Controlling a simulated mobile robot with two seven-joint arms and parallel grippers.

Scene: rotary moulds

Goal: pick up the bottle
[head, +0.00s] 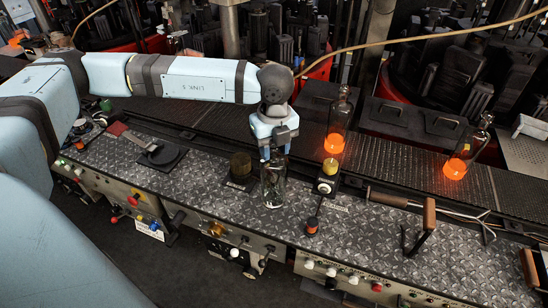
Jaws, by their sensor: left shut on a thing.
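A clear glass bottle (273,186) stands upright at the diamond-plate bench, near its middle. My left gripper (273,155) points straight down over it and is shut on its upper part. The fingers hide the bottle's top. I cannot tell whether the bottle's base touches the bench. Two other bottles with glowing orange bases are at the right: one (337,125) near the middle and one (468,152) further right. My right gripper does not show.
The metal bench (215,205) has a dark round fixture (240,168) just left of the bottle. A black plate with a handle (160,155) lies at the left. Buttons and knobs line the bench's front.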

